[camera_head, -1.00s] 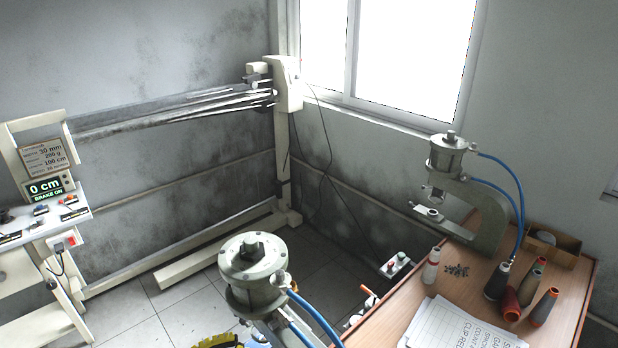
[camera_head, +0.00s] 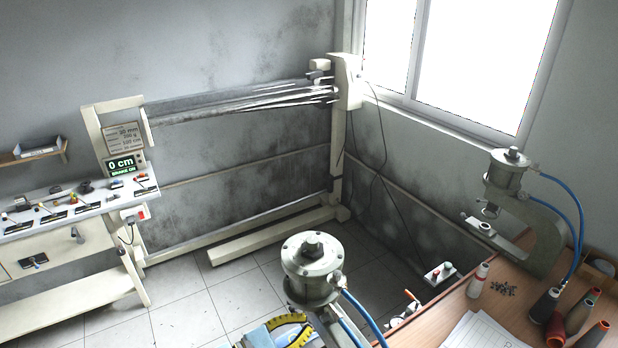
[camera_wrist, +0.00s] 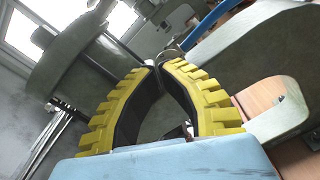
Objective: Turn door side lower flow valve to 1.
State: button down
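Two grey-green pneumatic presses show in the head view. One press (camera_head: 312,262) stands in the lower middle and the other press (camera_head: 548,235) stands on the table at the right. Blue hoses run from both. I cannot make out a flow valve or its number, nor tell which press is on the door side. My gripper (camera_head: 288,332), yellow and black, is at the bottom edge beside the nearer press. In the wrist view my gripper (camera_wrist: 158,66) has its fingertips together, with nothing seen between them. A grey-green press part (camera_wrist: 75,62) is close at the left.
A white bench (camera_head: 75,232) with small tools and a display is at the left. Bare tiled floor (camera_head: 185,320) lies between the bench and the nearer press.

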aim_at(322, 320)
jog(key=shift+b+x, duration=1.7)
jog(key=shift+x, duration=0.45)
jog(key=shift+d, duration=0.1)
jog(key=shift+f+b, duration=0.2)
jog(key=shift+b, duration=0.65)
jog(key=shift+s+d+b, duration=0.25)
jog(key=shift+s+b, duration=0.15)
jog(key=shift+b, duration=2.4)
